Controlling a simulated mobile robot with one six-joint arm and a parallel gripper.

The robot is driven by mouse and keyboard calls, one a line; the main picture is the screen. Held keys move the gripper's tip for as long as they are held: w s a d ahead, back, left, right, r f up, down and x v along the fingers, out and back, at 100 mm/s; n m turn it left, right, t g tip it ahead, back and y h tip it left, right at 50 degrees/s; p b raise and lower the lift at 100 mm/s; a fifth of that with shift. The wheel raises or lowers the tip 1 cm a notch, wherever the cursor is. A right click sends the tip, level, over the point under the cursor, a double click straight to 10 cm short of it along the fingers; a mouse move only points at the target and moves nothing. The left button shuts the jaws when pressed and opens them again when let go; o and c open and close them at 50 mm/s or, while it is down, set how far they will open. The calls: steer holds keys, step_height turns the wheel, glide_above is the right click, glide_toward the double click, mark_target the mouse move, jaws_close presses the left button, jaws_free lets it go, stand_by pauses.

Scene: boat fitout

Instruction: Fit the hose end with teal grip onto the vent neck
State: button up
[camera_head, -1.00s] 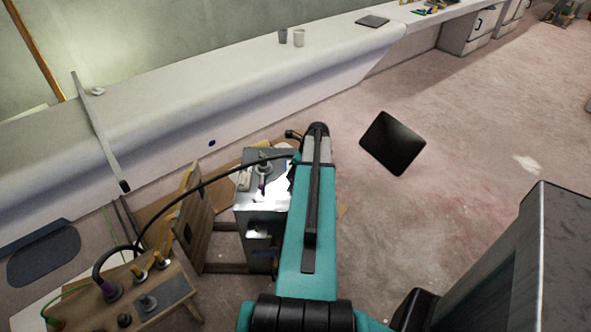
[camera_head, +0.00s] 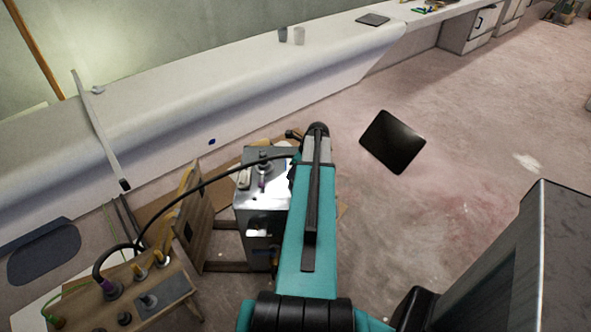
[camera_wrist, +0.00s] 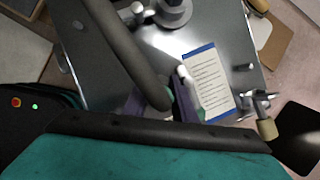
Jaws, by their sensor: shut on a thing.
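A black hose (camera_head: 205,183) arches from the wooden panel at lower left to the tip of my teal arm in the head view. In the wrist view the hose (camera_wrist: 118,45) comes down from the top to my gripper (camera_wrist: 160,107). My gripper is shut on the hose, with purple parts on both sides and a sliver of teal beside it. The hose's open end is hidden. A metal box (camera_head: 265,218) stands below and beside my arm. A round grey fitting on its top (camera_wrist: 173,12), perhaps the vent neck, shows at the top edge of the wrist view, apart from the gripper.
The box top carries a blue-edged label (camera_wrist: 207,85) and a small valve with a tan knob (camera_wrist: 267,128). A wooden panel with fittings (camera_head: 150,300) stands at lower left. A white bench (camera_head: 200,110) runs behind.

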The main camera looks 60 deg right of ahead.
steer(key=shift+f, duration=0.35)
stand_by(0.4)
steer(key=o, duration=1.2)
steer(key=shift+c, duration=0.2)
steer(key=shift+o, duration=0.2)
steer(key=shift+o, duration=0.9)
steer(key=shift+d, duration=0.1)
steer(key=shift+w+r, duration=0.1)
steer(key=shift+w, duration=0.05)
steer(key=shift+c, duration=0.3)
